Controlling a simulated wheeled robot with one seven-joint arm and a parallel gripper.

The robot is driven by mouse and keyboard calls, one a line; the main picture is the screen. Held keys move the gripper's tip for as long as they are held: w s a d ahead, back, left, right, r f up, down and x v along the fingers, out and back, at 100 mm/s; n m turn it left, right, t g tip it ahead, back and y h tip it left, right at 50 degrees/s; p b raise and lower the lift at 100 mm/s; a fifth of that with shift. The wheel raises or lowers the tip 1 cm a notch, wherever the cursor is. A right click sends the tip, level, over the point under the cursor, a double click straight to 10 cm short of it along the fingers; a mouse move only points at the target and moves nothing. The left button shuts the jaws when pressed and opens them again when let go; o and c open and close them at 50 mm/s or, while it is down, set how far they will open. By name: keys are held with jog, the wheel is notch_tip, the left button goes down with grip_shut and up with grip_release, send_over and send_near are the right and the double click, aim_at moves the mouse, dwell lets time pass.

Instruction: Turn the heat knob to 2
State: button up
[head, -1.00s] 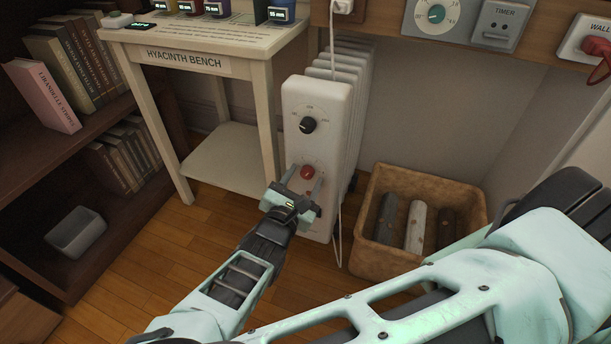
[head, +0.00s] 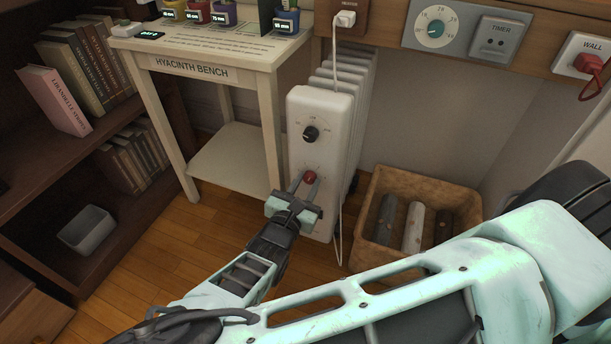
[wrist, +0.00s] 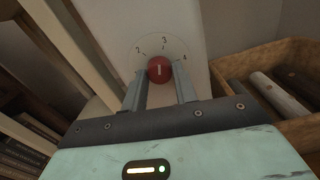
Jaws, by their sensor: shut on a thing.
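The white oil heater (head: 318,110) stands against the wall. On its front panel are a black knob (head: 311,134) above and a red knob (head: 310,177) below. In the wrist view the red knob (wrist: 160,70) has the marks 2, 3 and 4 around its top, with 2 on the left and 4 on the right. Its white pointer line looks roughly upright, close to 3. My gripper (head: 309,183) is at the lower knob, shut on it with one finger on each side. The lower part of the dial is hidden behind the knob and fingers.
A tan bin (head: 375,235) with log-like rolls stands to the heater's right. The Hyacinth Bench (head: 190,68) is to the left. A white cord (head: 339,190) hangs down the heater's right side. A wall dial (head: 436,28) and timer (head: 497,40) are above.

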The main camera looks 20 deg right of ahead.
jog(key=n+p, duration=0.4)
jog(key=p, duration=0.1)
jog(key=shift+s+r+n, duration=0.1)
jog(key=shift+r+n, duration=0.15)
jog(key=shift+n, duration=0.05)
jog(key=n+p, duration=0.1)
jog(key=n, duration=0.1)
jog(key=n+p, duration=0.2)
jog(key=shift+f+n, duration=0.2)
jog(key=shift+n, duration=0.2)
jog(key=o, duration=1)
jog(key=shift+c, duration=0.2)
jog(key=shift+a, duration=0.1)
jog(key=p+v, duration=0.2)
jog(key=v, duration=1.5)
jog(key=shift+s+r, duration=0.1)
jog(key=shift+s, duration=0.05)
